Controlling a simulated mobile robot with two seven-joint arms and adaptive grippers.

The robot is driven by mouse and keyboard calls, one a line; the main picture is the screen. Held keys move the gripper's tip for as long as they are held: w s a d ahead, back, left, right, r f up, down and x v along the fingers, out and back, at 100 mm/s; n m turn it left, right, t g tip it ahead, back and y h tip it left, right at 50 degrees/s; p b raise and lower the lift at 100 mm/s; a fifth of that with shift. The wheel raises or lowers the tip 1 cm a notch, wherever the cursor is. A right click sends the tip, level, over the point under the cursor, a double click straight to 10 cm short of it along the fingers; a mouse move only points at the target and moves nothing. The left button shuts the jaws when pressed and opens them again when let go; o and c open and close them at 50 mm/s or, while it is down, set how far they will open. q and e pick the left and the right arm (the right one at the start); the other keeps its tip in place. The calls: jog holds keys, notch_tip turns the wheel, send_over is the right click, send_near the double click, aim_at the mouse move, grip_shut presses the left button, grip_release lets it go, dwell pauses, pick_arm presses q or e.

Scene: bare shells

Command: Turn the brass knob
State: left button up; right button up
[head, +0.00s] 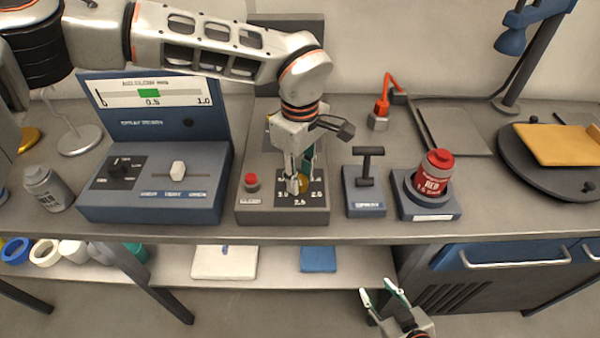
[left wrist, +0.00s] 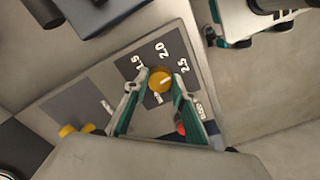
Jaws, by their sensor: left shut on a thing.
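The brass knob (head: 304,184) sits on a dark dial plate with printed numbers, on a grey control box (head: 262,217). My left gripper (head: 297,184) reaches down over it from above. In the left wrist view the round, golden knob (left wrist: 160,80) lies between the two fingertips, which are shut on it. A pale line on the knob points roughly toward the 2.5 mark. In the head view the gripper hides part of the knob and dial. My right gripper (head: 384,291) is open and empty, low in front of the bench edge.
A red button (head: 251,182) is on the same box, left of the knob. A blue meter box (head: 150,205) stands left. A T-handle block (head: 364,203) and a red canister (head: 437,172) stand right. A shelf runs below the bench.

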aim_at(300, 180)
pick_arm(q)
jog(key=shift+m, duration=0.6)
jog(key=o, duration=1.1)
jog(key=shift+r, duration=0.1)
notch_tip(300, 180, up, 12)
jog(key=shift+f, duration=0.1)
jog(key=shift+s, duration=0.1)
